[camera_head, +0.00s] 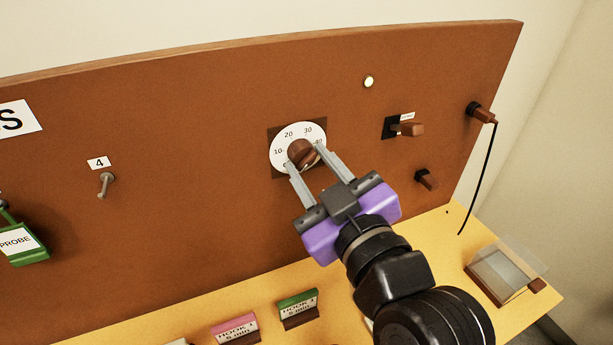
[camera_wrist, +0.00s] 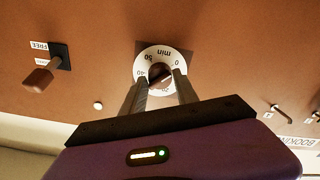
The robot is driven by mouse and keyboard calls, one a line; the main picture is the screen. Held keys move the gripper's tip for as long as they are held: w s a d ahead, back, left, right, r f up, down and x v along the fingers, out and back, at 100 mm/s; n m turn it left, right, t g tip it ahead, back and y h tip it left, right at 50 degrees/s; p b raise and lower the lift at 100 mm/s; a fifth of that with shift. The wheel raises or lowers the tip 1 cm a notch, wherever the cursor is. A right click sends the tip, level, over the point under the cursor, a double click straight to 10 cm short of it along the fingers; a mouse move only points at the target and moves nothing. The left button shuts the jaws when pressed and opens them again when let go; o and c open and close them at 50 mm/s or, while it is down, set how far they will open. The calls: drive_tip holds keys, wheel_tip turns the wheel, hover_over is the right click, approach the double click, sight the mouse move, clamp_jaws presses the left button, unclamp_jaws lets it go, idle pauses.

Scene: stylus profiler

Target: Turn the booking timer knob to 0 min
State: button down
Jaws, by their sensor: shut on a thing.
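The booking timer is a white round dial (camera_head: 283,135) with numbers, on a dark square plate on the brown panel. Its brown knob (camera_head: 301,152) sits at the dial's centre. My gripper (camera_head: 305,161) has its two grey fingers on either side of the knob and is shut on it. In the wrist view, the fingertips of my gripper (camera_wrist: 160,82) straddle the knob (camera_wrist: 159,72), and the dial (camera_wrist: 158,53) shows upside down with "min", 50, 40 and 0 in part readable. The fingers cover part of the scale, and I cannot tell the exact setting.
Right of the dial are a brown lever on a black plate (camera_head: 409,129), a lower brown knob (camera_head: 427,180) and a plug with a cable (camera_head: 481,113). A small lamp (camera_head: 369,81) is above. Hook cards (camera_head: 298,304) and a clear-lidded box (camera_head: 502,271) stand on the yellow shelf.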

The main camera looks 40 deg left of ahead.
drive_tip(key=c, duration=0.9)
unclamp_jaws()
drive_tip(key=shift+v, duration=4)
drive_tip(key=b+v, duration=0.1)
drive_tip(key=v, duration=0.7)
